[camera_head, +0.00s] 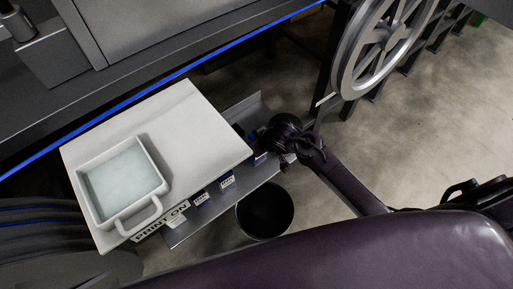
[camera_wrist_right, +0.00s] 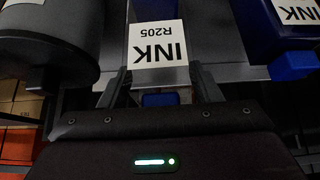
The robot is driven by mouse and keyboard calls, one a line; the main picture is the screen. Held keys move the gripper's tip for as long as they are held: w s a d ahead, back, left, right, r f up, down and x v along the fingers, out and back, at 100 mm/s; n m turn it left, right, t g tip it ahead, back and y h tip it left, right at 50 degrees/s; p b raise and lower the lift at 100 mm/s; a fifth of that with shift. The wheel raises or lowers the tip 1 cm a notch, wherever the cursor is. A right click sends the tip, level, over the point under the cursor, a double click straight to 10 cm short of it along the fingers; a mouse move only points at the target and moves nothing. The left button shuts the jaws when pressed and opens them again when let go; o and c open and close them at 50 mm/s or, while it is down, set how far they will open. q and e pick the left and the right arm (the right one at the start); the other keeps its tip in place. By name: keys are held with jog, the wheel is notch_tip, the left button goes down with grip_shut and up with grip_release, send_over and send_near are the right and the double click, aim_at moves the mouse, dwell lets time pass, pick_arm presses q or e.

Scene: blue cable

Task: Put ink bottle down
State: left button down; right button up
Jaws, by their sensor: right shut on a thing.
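In the right wrist view, an ink bottle with a white label reading INK R205 (camera_wrist_right: 157,42) sits between the fingers of my right gripper (camera_wrist_right: 160,88). The label appears upside down, with a blue part (camera_wrist_right: 160,100) close to the gripper. The gripper is shut on this bottle. In the head view, my right gripper (camera_head: 268,142) is at the right end of the grey shelf (camera_head: 215,218) under the white tabletop. The held bottle is mostly hidden there. Other labelled ink bottles (camera_head: 228,182) stand along the shelf's front. My left gripper is not in view.
A white handled tray (camera_head: 158,168) with pale contents sits on the white tabletop (camera_head: 190,125). A black bin (camera_head: 265,212) stands below the shelf. A large wheel (camera_head: 345,75) stands at upper right. In the wrist view, another blue INK bottle (camera_wrist_right: 265,30) and a dark cylinder (camera_wrist_right: 45,45) flank the gripper.

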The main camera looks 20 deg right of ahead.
notch_tip(320, 180, down, 3)
jog(key=shift+f, duration=0.1)
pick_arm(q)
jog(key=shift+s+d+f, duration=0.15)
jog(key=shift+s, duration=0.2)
pick_arm(e)
jog(key=shift+f, duration=0.1)
jog(key=o, duration=1)
